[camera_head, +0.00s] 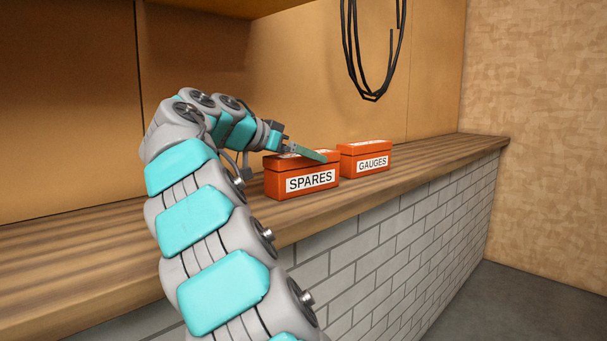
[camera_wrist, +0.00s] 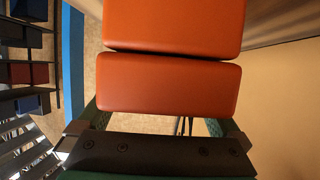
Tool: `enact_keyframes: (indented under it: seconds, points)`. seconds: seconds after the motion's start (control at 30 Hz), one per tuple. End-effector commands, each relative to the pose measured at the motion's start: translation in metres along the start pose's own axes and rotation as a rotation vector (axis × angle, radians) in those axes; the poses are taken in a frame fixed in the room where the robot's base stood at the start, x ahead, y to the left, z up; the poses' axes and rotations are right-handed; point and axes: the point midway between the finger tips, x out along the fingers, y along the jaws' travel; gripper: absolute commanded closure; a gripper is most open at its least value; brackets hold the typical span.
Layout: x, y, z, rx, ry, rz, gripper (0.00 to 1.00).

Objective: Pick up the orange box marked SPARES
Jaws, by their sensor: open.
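The orange box marked SPARES (camera_head: 312,181) stands on the wooden counter with its white label facing out. My gripper (camera_head: 316,156) reaches in from the left at its top, with a teal finger across the lid. In the wrist view, an orange box (camera_wrist: 170,84) with a lid seam fills the upper middle, close to the jaws. It appears to be the SPARES box, though no label shows there. My gripper is open, one finger towards each side of the lid. The box hides part of the fingers, so I cannot tell whether they touch it.
A similar orange box marked GAUGES (camera_head: 365,158) stands close behind and to the right. The counter (camera_head: 440,152) is clear further right. Black cable coils (camera_head: 372,60) hang above. A wall closes the counter's back, and a shelf overhangs at top left.

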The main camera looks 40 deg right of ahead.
Motion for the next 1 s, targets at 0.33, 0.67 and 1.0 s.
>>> enact_keyframes:
  seconds: [0.33,0.67,1.0]
  points:
    - [0.0032,-0.0001,0.0001,0.000,0.000,-0.001,0.10]
    - [0.0029,-0.0002,0.0001,-0.001,0.001,-0.001,0.47]
    - [0.0029,-0.0001,0.0001,-0.001,0.000,-0.001,0.85]
